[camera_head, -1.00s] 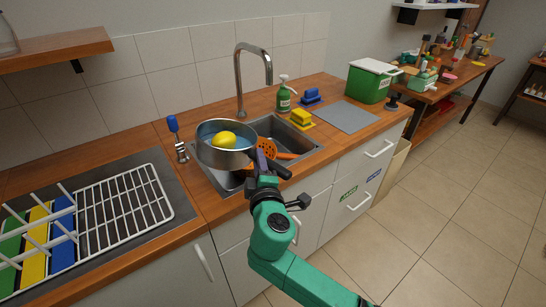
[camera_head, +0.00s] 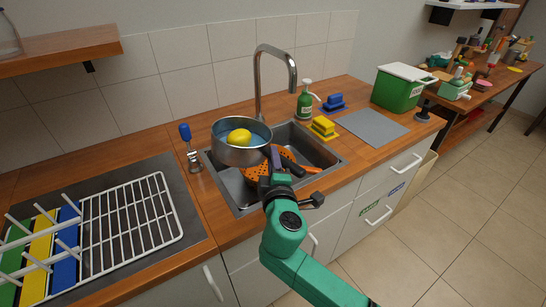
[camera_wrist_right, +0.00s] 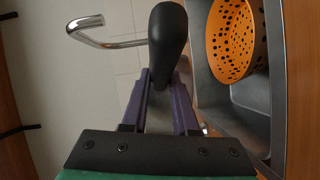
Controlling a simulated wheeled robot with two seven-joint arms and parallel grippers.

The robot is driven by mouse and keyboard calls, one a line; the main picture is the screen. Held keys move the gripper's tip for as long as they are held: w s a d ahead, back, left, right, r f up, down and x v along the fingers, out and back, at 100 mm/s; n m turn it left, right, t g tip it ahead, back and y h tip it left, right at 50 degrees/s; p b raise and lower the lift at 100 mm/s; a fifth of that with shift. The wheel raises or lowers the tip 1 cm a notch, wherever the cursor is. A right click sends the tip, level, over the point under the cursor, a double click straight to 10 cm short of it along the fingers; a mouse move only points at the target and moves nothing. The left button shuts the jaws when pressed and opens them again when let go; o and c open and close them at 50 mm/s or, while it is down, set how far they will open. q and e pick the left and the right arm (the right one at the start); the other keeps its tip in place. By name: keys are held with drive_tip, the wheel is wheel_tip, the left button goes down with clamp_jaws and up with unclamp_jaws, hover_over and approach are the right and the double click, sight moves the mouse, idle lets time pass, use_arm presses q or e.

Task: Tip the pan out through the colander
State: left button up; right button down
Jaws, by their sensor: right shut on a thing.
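A steel pan (camera_head: 232,155) with water and a yellow round thing (camera_head: 239,136) in it hangs about level above the left part of the sink. My right gripper (camera_head: 276,162) is shut on the pan's black handle, which also shows between its purple fingers in the right wrist view (camera_wrist_right: 168,40). The orange colander (camera_head: 257,173) stands in the sink, partly hidden by the pan and my gripper; it is clear in the right wrist view (camera_wrist_right: 236,42). My left gripper is not in view.
The sink (camera_head: 325,152) has a tall tap (camera_head: 259,90) behind it. A blue-handled brush (camera_head: 186,135) stands left of the pan. A soap bottle (camera_head: 305,102), yellow sponge (camera_head: 323,127) and grey mat (camera_head: 372,126) lie to the right. A dish rack (camera_head: 130,225) is at left.

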drive_tip(key=shift+s+r+n+p, duration=0.15)
drive_tip(key=shift+r+n+p, duration=0.15)
drive_tip(key=shift+n+p, duration=0.35)
drive_tip(key=shift+d+f+m+g+p, duration=0.1)
drive_tip(key=shift+f+m+g+p, duration=0.4)
drive_tip(key=shift+p, duration=0.9)
drive_tip(key=shift+f+m+g+p, duration=0.15)
drive_tip(key=shift+m+g+p, duration=0.55)
drive_tip(key=shift+p, duration=0.65)
drive_tip(key=shift+w+d+r+m+g+y+p, duration=0.15)
drive_tip(key=shift+w+r+m+g+p, duration=0.3)
drive_tip(key=shift+p, duration=1.4)
drive_tip(key=shift+w+d+r+m+g+y+p, duration=0.2)
drive_tip(key=shift+g+p, duration=0.45)
drive_tip(key=shift+p, duration=1.2)
drive_tip(key=shift+w+d+f+m+g+y+p, duration=0.1)
drive_tip(key=shift+w+d+m+g+y+p, duration=0.3)
drive_tip(key=shift+p, duration=1.05)
drive_tip(key=shift+w+a+f+m+g+h+p, duration=0.15)
drive_tip(key=shift+g+p, duration=0.45)
drive_tip(key=shift+p, duration=0.85)
drive_tip(key=shift+w+d+m+g+y+p, duration=0.65)
drive_tip(key=shift+g+p, duration=0.25)
drive_tip(key=shift+p, duration=0.8)
drive_tip(key=shift+w, duration=0.1)
